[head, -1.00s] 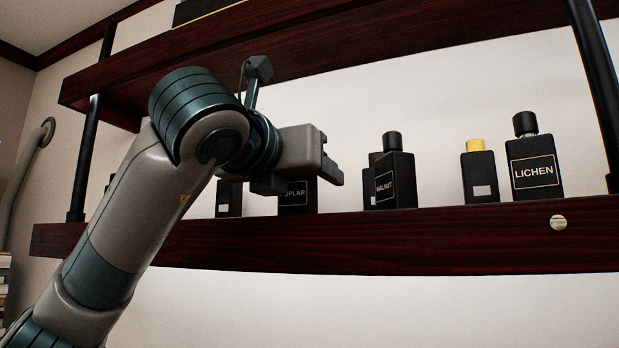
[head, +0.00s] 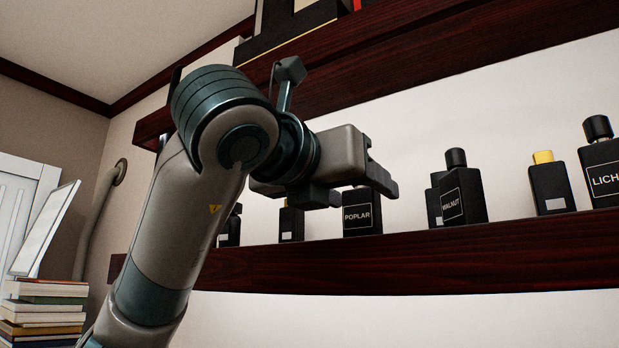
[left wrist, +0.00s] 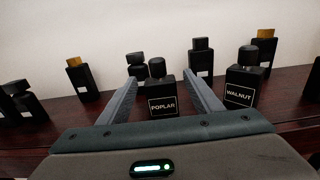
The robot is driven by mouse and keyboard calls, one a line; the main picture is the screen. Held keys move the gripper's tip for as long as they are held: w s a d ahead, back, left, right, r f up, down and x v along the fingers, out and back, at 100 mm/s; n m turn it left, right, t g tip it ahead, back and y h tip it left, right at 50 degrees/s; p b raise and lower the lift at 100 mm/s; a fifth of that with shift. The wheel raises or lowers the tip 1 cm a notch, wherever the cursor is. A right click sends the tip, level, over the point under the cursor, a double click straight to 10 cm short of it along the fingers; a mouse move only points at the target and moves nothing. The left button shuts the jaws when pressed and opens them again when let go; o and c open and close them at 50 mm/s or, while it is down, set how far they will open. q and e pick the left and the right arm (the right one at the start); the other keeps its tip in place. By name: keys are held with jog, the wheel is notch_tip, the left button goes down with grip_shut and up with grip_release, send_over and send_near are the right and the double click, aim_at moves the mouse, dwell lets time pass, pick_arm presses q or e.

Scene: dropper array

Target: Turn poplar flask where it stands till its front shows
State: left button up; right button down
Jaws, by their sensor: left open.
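The poplar flask (head: 362,217) is a black bottle standing upright on the lower shelf. Its POPLAR label faces outward in the head view, and my gripper hides its top. In the left wrist view the poplar flask (left wrist: 162,98) shows its dark cap and its label, facing the camera nearly square. My left gripper (head: 385,178) is open, in front of and above the flask in the head view. In the left wrist view the fingers of the left gripper (left wrist: 160,92) stand apart on either side of the flask, with gaps visible. My right gripper is not in view.
The walnut flask (head: 462,190) stands turned to the right of the poplar flask. The lichen flask (head: 602,165) and a yellow-capped bottle (head: 552,185) are farther right. Several dark bottles stand behind and to the left. The upper shelf (head: 400,55) overhangs the arm.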

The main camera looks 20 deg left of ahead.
pick_arm(q)
jog(key=s+a+b, duration=0.2)
jog(key=s+b, duration=0.1)
jog(key=s, duration=0.8)
jog(key=shift+s, duration=0.3)
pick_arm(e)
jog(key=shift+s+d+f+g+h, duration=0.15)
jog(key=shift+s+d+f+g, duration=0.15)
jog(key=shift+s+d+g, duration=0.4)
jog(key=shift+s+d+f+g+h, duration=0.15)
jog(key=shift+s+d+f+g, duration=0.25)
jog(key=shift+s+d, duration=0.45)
